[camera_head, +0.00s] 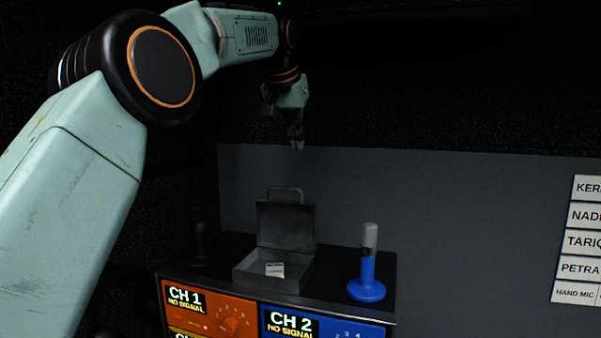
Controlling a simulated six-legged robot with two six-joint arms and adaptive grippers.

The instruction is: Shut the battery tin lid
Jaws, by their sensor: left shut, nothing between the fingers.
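The battery tin (273,271) is a dark grey metal box on top of the equipment rack. Its lid (286,226) stands open, raised at the back, with a handle loop at its top edge. A small white labelled item lies inside the tin. My left gripper (297,146) hangs above and slightly behind the raised lid in the picture, fingers pointing down and closed with nothing between them. It looks apart from the lid. My right gripper is not in view.
A blue stand with a grey top (368,268) stands right of the tin. A dark cylinder (199,238) stands at the left. The rack front has an orange CH 1 panel (205,312) and a blue CH 2 panel (330,325). Name labels (578,240) are on the grey wall at right.

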